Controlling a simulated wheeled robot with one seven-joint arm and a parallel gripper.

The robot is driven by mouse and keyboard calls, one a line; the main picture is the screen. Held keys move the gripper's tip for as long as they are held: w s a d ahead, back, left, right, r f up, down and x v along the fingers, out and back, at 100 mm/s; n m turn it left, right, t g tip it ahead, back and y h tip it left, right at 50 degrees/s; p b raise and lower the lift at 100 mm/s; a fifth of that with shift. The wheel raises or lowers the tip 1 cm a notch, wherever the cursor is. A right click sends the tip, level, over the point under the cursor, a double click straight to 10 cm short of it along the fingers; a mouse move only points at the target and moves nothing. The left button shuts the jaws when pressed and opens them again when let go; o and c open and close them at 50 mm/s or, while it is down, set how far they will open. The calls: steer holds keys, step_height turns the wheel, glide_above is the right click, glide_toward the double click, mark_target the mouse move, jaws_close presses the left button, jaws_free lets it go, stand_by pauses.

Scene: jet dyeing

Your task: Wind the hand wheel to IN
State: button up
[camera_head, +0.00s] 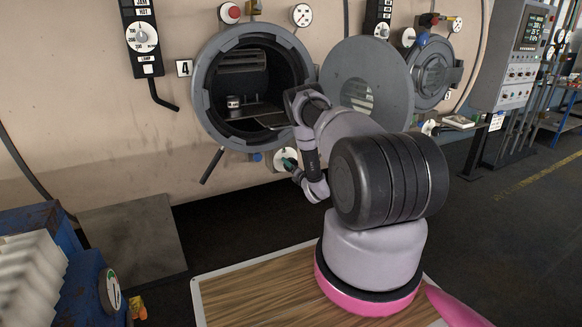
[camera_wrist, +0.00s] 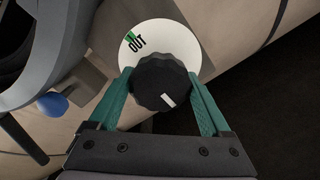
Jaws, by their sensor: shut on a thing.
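The hand wheel (camera_wrist: 163,86) is a dark ribbed knob with a white pointer mark on a round white dial plate (camera_wrist: 178,48). In the wrist view the plate reads OUT beside a green mark at its upper left. The white mark on the wheel points down and right in that view, away from OUT. No IN label shows. My gripper (camera_wrist: 162,94) is shut on the hand wheel, with one green finger on each side. In the head view my gripper (camera_head: 290,163) is at the pale dial below the round port, and the wheel is mostly hidden there.
An open round port (camera_head: 205,88) marked 4 is above my gripper, its round door (camera_head: 368,80) swung to the right. A blue knob (camera_wrist: 54,104) sits left of the dial. A lever (camera_head: 211,166) hangs below the port. A control cabinet (camera_head: 515,60) stands at right.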

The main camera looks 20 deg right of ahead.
steer(key=shift+f+n, duration=0.1)
steer(key=shift+n, duration=1.2)
steer(key=shift+s, duration=0.1)
steer(key=o, duration=1.2)
steer(key=s, duration=1)
steer(key=shift+s+d, duration=0.25)
steer(key=shift+s, duration=0.1)
